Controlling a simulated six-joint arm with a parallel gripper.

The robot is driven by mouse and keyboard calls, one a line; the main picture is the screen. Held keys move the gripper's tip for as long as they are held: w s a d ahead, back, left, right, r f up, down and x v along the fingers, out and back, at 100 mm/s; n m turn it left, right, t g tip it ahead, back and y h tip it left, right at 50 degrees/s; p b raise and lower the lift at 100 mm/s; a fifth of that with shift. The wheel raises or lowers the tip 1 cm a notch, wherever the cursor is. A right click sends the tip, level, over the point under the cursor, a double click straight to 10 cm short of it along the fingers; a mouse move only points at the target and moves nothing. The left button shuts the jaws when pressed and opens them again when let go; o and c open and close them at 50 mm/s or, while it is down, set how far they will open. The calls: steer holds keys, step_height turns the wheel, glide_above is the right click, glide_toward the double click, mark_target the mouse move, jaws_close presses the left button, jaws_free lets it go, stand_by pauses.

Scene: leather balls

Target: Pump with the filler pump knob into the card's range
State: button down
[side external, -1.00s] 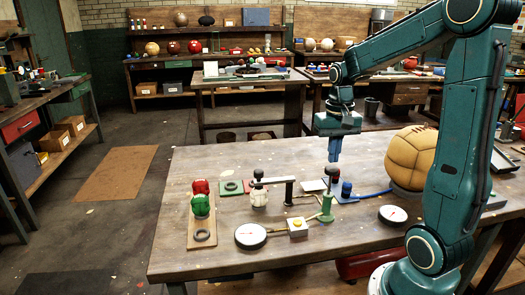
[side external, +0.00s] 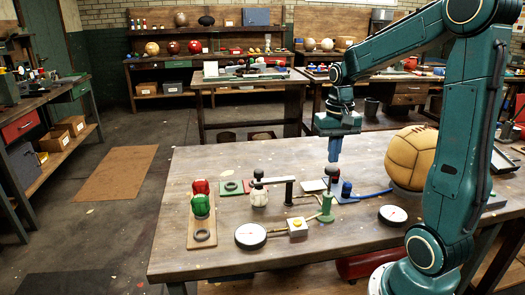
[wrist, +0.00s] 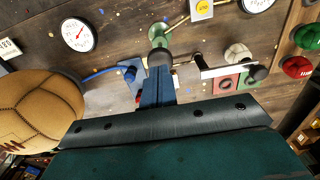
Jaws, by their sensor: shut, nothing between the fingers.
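A white dial gauge (side external: 393,215) lies right of the pump and also shows in the wrist view (wrist: 78,34). A white card with partly visible digits (wrist: 10,48) is at the left edge of the wrist view.
A tan leather ball (side external: 411,158) sits at the right, joined by a blue hose (side external: 374,194) to a blue-topped fitting (side external: 346,190). A second gauge (side external: 250,236), a yellow box (side external: 298,227) and a black-knobbed lever (side external: 272,181) stand left.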

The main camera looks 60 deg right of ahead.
mark_target(332, 167)
steer(key=shift+f, duration=0.15)
stand_by(0.5)
steer(key=shift+f, duration=3.6)
steer(key=shift+r, duration=2.75)
steer(key=shift+r, duration=2.95)
steer(key=shift+a, duration=0.1)
